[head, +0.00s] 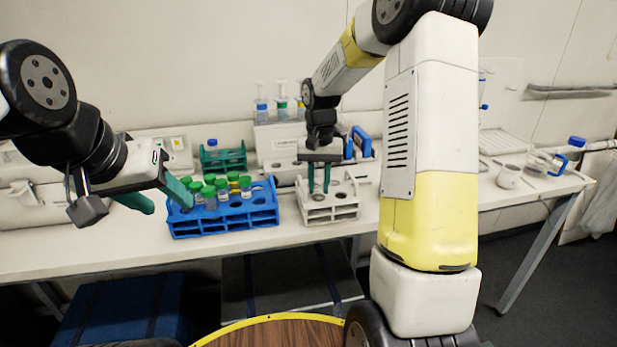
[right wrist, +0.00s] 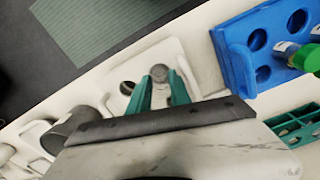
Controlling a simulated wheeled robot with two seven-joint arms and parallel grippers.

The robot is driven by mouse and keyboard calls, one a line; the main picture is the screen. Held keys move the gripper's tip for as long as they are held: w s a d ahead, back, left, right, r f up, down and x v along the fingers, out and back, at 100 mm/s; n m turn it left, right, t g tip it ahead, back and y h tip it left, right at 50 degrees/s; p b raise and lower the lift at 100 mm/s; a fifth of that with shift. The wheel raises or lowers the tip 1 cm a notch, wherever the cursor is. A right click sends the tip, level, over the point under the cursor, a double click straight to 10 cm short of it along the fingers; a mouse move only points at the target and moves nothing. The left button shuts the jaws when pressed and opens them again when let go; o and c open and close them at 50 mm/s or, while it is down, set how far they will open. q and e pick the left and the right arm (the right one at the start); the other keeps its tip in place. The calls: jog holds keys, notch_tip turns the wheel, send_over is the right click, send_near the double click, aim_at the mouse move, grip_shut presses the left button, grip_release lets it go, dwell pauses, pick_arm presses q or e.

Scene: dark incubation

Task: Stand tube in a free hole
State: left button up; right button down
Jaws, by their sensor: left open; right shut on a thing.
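My right gripper (head: 319,184) points down over the white rack (head: 331,214). In the right wrist view its green fingers (right wrist: 160,92) are closed around a small grey round-ended tube (right wrist: 159,72), seen nearly end-on. The tube is at the white rack (right wrist: 178,48), beside a dark open hole; I cannot tell how deep it sits. In the head view the fingers hide most of the tube. My left gripper (head: 158,200) is open and empty, at the left end of the blue rack (head: 225,227).
The blue rack holds several green-capped tubes (head: 209,192) and stands left of the white rack. A green rack (head: 223,160) stands behind it. Bottles and a white device (head: 280,138) stand at the back.

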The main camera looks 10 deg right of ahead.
jog(key=shift+f, duration=0.15)
jog(key=c, duration=1.5)
grip_release()
notch_tip(320, 180, up, 12)
jog(key=s+r+n+t, duration=0.1)
jog(key=s+t, duration=0.1)
jog(key=s, duration=0.6)
jog(key=s+a+r+n+t+y, duration=0.1)
jog(key=s+t, duration=0.1)
jog(key=s, duration=0.6)
jog(key=s+a+r+n+t+y, duration=0.1)
jog(key=s+r+t, duration=0.1)
jog(key=s, duration=0.6)
jog(key=shift+s+a+r, duration=0.1)
